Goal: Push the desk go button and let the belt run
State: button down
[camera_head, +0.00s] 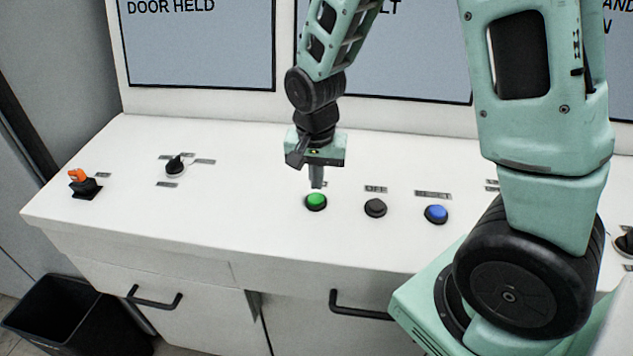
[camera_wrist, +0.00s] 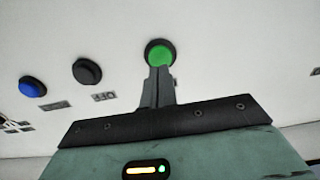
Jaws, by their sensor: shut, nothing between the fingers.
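The green button (camera_head: 316,201), in a dark ring, sits on the white sloped desk (camera_head: 250,225). My gripper (camera_head: 316,183) points down with its fingers shut and empty, the tips just above or at the green button's far edge. In the wrist view the fingertips (camera_wrist: 160,72) overlap the near edge of the green button (camera_wrist: 160,53). I cannot tell whether they touch it. The green button's label is mostly hidden behind the fingers. No belt is in view.
A black button (camera_head: 375,207) and a blue button (camera_head: 436,213) stand to the right. A black knob (camera_head: 174,165) and an orange-topped switch (camera_head: 82,182) are to the left. Screens (camera_head: 200,45) rise behind the desk. A black bin (camera_head: 75,318) stands at lower left.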

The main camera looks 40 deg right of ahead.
aim_at(316, 200)
jog(key=shift+w+d+f+p, duration=0.1)
jog(key=shift+f+p, duration=0.2)
jog(key=shift+f, duration=1.05)
